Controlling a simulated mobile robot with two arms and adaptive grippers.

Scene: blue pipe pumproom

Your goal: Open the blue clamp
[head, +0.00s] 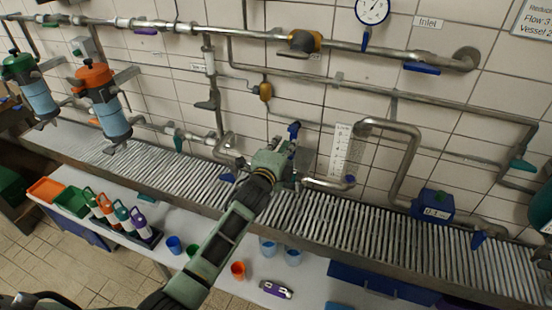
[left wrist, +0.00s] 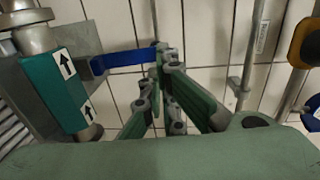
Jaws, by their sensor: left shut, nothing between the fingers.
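A blue lever-like piece, which looks like the blue clamp (head: 294,129), stands by the pipework at the wall in the head view. In the left wrist view, a blue bar (left wrist: 124,61) sticks out from a teal block with white arrow labels (left wrist: 62,85). My left gripper (head: 288,153) is just below the blue piece in the head view. In the left wrist view its fingers (left wrist: 164,62) are shut and empty, with the tips at the bar's right end. I cannot tell whether they touch it. My right gripper is not in view.
A ribbed metal grating (head: 330,215) runs under the wall pipes. A bent pipe (head: 408,160) and a blue box (head: 433,206) stand to the right. Several cups and bottles are on the white table (head: 225,285) below my arm.

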